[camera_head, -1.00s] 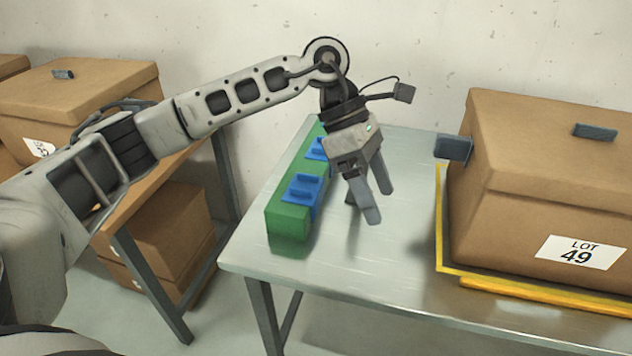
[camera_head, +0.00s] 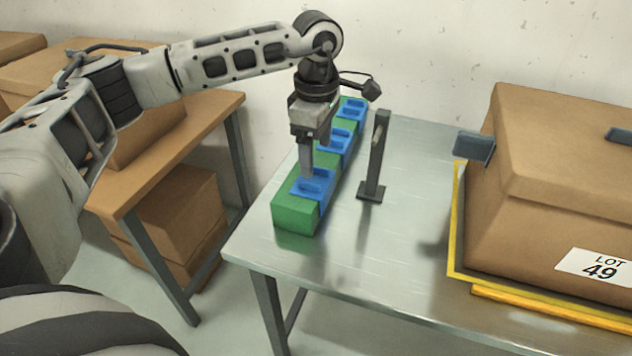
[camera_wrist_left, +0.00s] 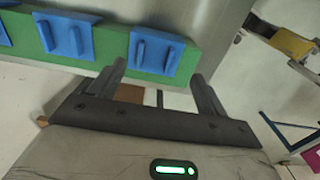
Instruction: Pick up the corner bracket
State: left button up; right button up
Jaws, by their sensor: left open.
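Blue corner brackets sit in a row along a long green block on the metal table. The nearest bracket (camera_head: 314,186) has raised ribs; it also shows in the left wrist view (camera_wrist_left: 157,53). A middle bracket (camera_head: 334,140) and a far bracket (camera_head: 352,108) stand behind it. My left gripper (camera_head: 308,172) is open, pointing down over the nearest bracket. In the left wrist view its fingers (camera_wrist_left: 158,75) lie to either side of that bracket's lower edge, with nothing held. Whether a finger touches the bracket cannot be told. My right gripper is not in view.
A dark upright post with a peg (camera_head: 375,160) stands right of the green block (camera_head: 294,212). A large cardboard box (camera_head: 550,190) marked LOT 49 stands in a yellow frame (camera_head: 462,272) farther right. The table's front middle (camera_head: 380,255) is clear.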

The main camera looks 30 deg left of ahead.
aim_at(316, 182)
pick_arm(q)
jog(key=shift+w+a+f+p, duration=0.15)
jog(key=shift+f, duration=1.25)
jog(key=shift+w+a+f+p, duration=0.15)
jog(key=shift+f, duration=1.2)
jog(key=c, duration=1.1)
